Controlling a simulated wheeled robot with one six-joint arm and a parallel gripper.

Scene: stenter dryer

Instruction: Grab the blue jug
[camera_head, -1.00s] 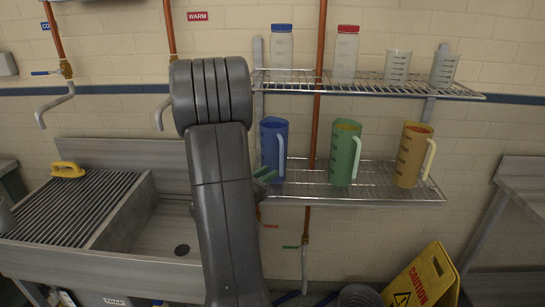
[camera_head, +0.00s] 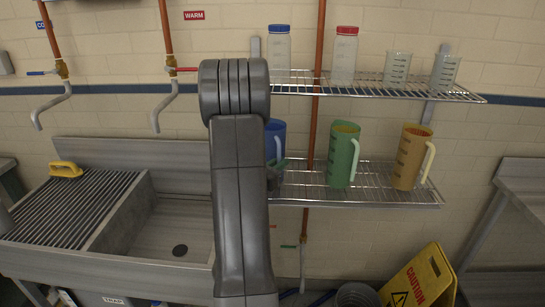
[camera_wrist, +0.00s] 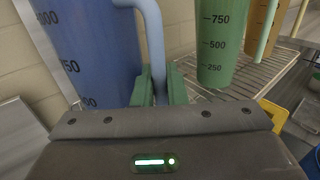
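The blue jug (camera_head: 280,132) stands upright on the lower wire shelf, mostly hidden behind my arm in the head view. In the wrist view the blue jug (camera_wrist: 92,45) fills the left side, with its pale blue handle (camera_wrist: 154,45) on its right. My gripper (camera_wrist: 160,88) has its two green-padded fingers on either side of the lower handle, with little or no gap visible. Whether the fingers press on the handle is not clear. In the head view my gripper (camera_head: 275,175) is small and partly hidden by my arm.
A green jug (camera_head: 343,155) and an amber jug (camera_head: 409,157) stand right of the blue one on the lower shelf (camera_head: 318,192). Bottles and beakers stand on the upper shelf (camera_head: 425,92). A sink (camera_head: 165,225) is at left, a yellow caution sign (camera_head: 420,277) at lower right.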

